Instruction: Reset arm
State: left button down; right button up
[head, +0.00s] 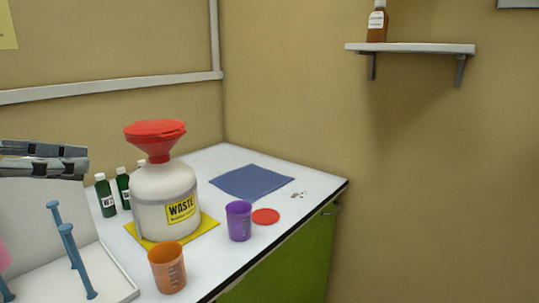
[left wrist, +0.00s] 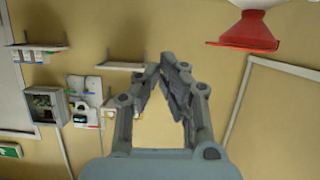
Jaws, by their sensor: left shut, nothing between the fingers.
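My left gripper (head: 82,160) reaches in from the left edge of the head view, above a white tray. Its fingers lie close together with nothing between them. The left wrist view shows the fingers (left wrist: 172,70) meeting at the tips, empty. Only the front part of this gripper shows in the head view. My right gripper is in neither view.
A white waste jug (head: 165,190) with a red funnel (head: 155,135) stands on a yellow mat (head: 206,224), right of my left gripper. An orange cup (head: 167,268), a purple cup (head: 239,221), green bottles (head: 106,196) and a white tray (head: 122,288) with blue tools (head: 72,248) are near.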

pick_arm(q)
jog(key=s+a+f+n+g+y, duration=0.1)
jog(key=s+f+n+g+y, duration=0.3)
jog(key=s+f, duration=0.75)
jog(key=s+a+f+n+g+y, duration=0.1)
jog(key=s+f+n+g+y, duration=0.2)
jog(key=s+f+y, duration=0.8)
notch_tip(320, 180, down, 36)
jog(key=s+a+g+h+b, duration=0.2)
jog(key=a+h+b, duration=0.1)
jog(key=h+b, duration=0.25)
jog(key=s+f+g+b, duration=0.1)
jog(key=s+f+b, duration=0.3)
jog(key=s+f, duration=1.2)
jog(key=shift+s+a+f, duration=0.2)
jog(key=shift+s+f, duration=0.1)
jog(key=shift+f, duration=0.05)
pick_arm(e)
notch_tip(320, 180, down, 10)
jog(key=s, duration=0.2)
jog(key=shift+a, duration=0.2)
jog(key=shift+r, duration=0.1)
